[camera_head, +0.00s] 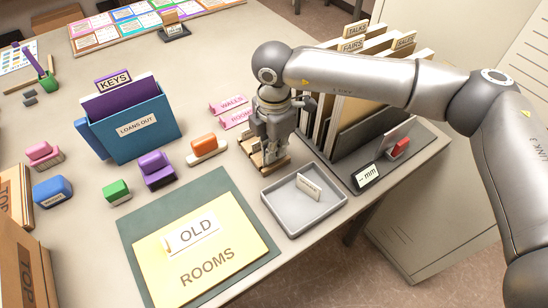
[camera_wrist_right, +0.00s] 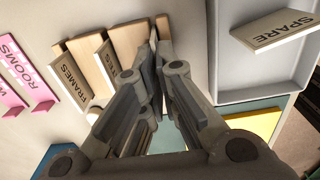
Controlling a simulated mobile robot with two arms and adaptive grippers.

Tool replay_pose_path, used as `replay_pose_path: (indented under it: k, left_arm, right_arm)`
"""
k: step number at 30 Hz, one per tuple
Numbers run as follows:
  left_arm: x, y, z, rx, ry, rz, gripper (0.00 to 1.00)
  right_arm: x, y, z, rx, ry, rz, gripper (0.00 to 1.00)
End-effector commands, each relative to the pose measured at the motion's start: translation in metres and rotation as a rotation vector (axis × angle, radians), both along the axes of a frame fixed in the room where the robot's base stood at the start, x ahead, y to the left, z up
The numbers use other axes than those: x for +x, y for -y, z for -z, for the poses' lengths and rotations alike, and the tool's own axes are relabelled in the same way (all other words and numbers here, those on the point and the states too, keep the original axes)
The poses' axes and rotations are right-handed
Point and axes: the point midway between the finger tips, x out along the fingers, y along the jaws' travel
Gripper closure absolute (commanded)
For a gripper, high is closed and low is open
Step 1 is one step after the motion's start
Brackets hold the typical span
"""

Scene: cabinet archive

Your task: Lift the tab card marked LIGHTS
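A small wooden rack (camera_wrist_right: 77,42) holds tab cards under my right gripper. A tab reading FRAMES (camera_wrist_right: 71,78) faces up in the right wrist view. Beside it is a tab whose visible letters begin with LI (camera_wrist_right: 104,60); the rest is hidden behind a finger. My right gripper (camera_wrist_right: 157,62) points down at the rack, its fingers close together; whether they are fully shut or pinch a thin card is unclear. In the head view the right gripper (camera_head: 272,150) hides most of the rack (camera_head: 272,170). My left gripper is not in view.
A grey tray (camera_head: 285,219) with a SPARE card (camera_head: 308,186) lies close in front of the rack. Pink WALLS and ROOMS tabs (camera_head: 232,110) stand left of it. A file rack (camera_head: 350,125) stands close on the right.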

Motion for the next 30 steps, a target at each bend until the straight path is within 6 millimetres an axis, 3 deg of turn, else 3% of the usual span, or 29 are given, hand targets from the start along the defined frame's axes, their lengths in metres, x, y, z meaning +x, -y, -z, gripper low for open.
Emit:
replay_pose_path:
  k: [14, 30]
  left_arm:
    - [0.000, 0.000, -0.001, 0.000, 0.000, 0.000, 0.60]
    - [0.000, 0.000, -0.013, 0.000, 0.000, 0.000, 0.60]
  right_arm:
    - [0.000, 0.000, -0.003, 0.001, 0.001, 0.000, 1.00]
    - [0.000, 0.000, -0.029, 0.000, 0.000, 0.000, 1.00]
